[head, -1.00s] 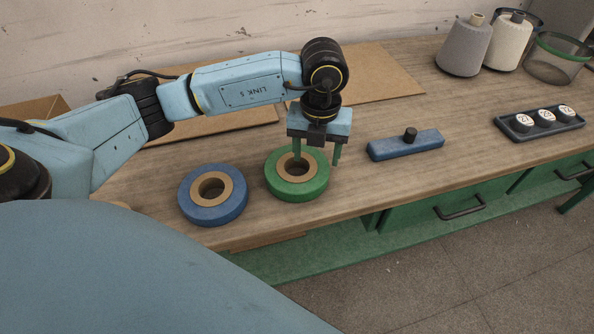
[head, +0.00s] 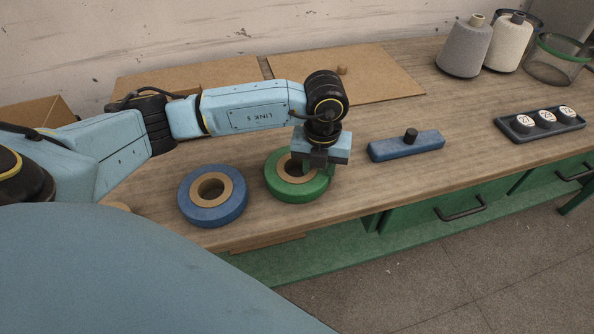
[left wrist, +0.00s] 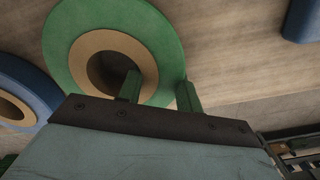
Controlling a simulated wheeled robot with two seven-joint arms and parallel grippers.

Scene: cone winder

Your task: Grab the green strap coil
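The green strap coil (head: 284,187) lies flat on the wooden bench, with a tan core ring around an open hole. My left gripper (head: 318,169) is low over its right side, fingers pointing down. In the left wrist view the green coil (left wrist: 78,45) shows one finger at its hole and the other beside its outer rim, so the open fingers (left wrist: 159,80) straddle the ring's wall. A gap shows between the inner finger and the core; I cannot tell whether the outer finger touches the rim. My right gripper is in neither view.
A blue strap coil (head: 213,216) lies close on the left. A blue block with a black knob (head: 406,147) lies to the right, beyond it a dark tray (head: 541,125) with round numbered pieces. Yarn cones (head: 464,47) and a wire basket (head: 556,60) stand at the back right.

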